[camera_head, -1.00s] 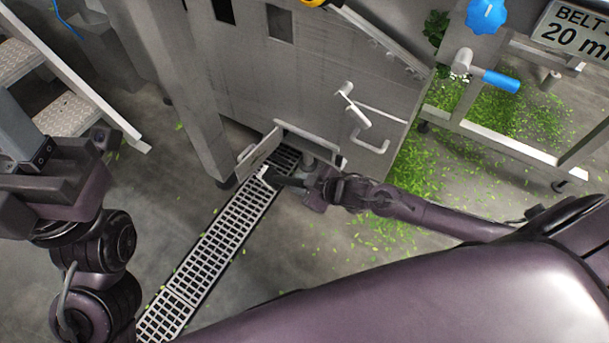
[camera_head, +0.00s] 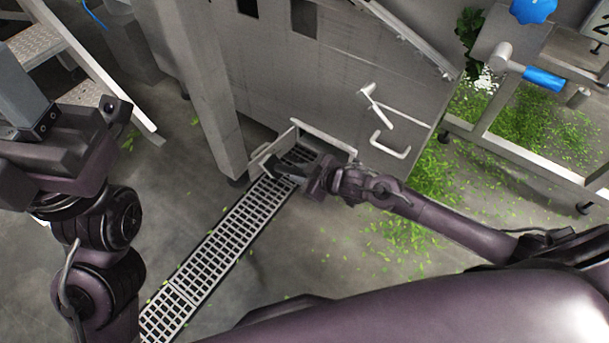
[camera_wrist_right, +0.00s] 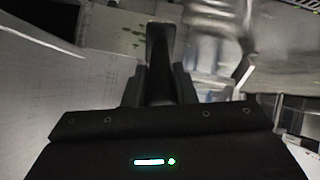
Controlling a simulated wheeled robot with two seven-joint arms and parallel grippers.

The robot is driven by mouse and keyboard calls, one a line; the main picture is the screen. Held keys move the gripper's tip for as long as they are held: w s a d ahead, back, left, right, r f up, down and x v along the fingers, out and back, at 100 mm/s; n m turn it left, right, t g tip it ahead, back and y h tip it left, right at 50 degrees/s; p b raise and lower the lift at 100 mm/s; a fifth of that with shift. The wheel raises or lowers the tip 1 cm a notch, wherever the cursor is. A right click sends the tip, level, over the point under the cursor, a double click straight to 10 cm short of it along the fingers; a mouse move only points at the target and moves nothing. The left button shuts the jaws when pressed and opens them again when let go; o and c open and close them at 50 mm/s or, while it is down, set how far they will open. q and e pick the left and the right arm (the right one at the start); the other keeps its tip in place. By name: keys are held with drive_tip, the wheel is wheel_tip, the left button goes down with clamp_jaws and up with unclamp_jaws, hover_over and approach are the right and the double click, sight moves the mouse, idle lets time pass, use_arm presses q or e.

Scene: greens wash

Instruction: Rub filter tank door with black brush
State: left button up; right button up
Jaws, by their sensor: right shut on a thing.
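The filter tank door (camera_head: 273,150) is a small metal flap low on the steel tank, standing open beside a dark opening. My right gripper (camera_head: 297,174) is at this opening, just right of the door. It is shut on the black brush (camera_wrist_right: 160,45), which shows as a dark upright shape between the fingers in the right wrist view. In the head view brush and fingers are hard to tell apart. I cannot tell whether the brush touches the door. My left gripper (camera_head: 35,125) is at the left edge, away from the tank; its fingertips do not show clearly.
A steel post (camera_head: 205,90) stands left of the door. A floor grate (camera_head: 225,240) runs from the opening toward the lower left. White handles (camera_head: 390,145) stick out of the tank front. Metal steps (camera_head: 45,50) are at upper left. Green leaf bits litter the floor at right.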

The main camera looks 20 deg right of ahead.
drive_tip(key=shift+w+a, duration=0.2)
drive_tip(key=shift+w, duration=0.15)
idle(0.5)
drive_tip(key=shift+w+d+f, duration=0.15)
drive_tip(key=shift+w+d, duration=0.1)
drive_tip(key=shift+d, duration=0.35)
drive_tip(key=shift+w+d+f, duration=0.15)
drive_tip(key=shift+w+d, duration=0.1)
drive_tip(key=shift+d, duration=0.3)
drive_tip(key=shift+w+d+f+b, duration=0.2)
drive_tip(key=shift+w+d+b, duration=0.4)
drive_tip(key=shift+w+d, duration=0.35)
